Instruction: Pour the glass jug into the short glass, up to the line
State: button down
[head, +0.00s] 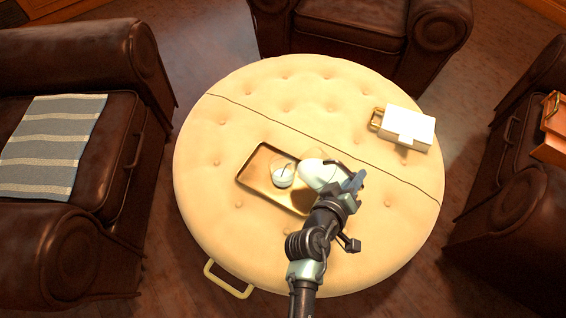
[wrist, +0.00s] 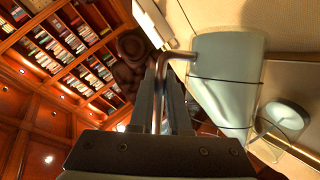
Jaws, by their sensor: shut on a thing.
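My gripper (head: 350,184) is shut on the handle of the glass jug (head: 318,173). In the wrist view the jug (wrist: 222,82) hangs tilted beside my fingers (wrist: 160,75), with pale contents and a thin dark line around it. The short glass (head: 282,177) stands upright on a brass tray (head: 258,167), just left of the jug. It has something whitish in it and a dark line near its upper part. In the wrist view the short glass (wrist: 287,118) is close to the jug's lower end. I cannot make out a stream between them.
The tray lies on a round tufted cream ottoman (head: 225,120), with a dark cord across it. A white box-like thing (head: 405,127) with a brass piece sits at the back right. Brown leather armchairs surround the ottoman. Its left and back surface is clear.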

aim_at(350, 172)
jog(key=shift+w+a+r+n+h+p, duration=0.2)
jog(key=shift+a+r+n+h, duration=0.15)
jog(key=shift+r, duration=0.25)
jog(key=shift+w+a+r+n+h+p, duration=0.1)
jog(key=shift+a+r+n+h+p, duration=0.15)
jog(key=shift+r, duration=0.35)
jog(key=shift+w+a+r+n+h+p, duration=0.1)
jog(key=shift+a+r+n+h, duration=0.25)
jog(key=shift+r, duration=0.25)
dwell(3.4)
jog(key=shift+d, duration=0.15)
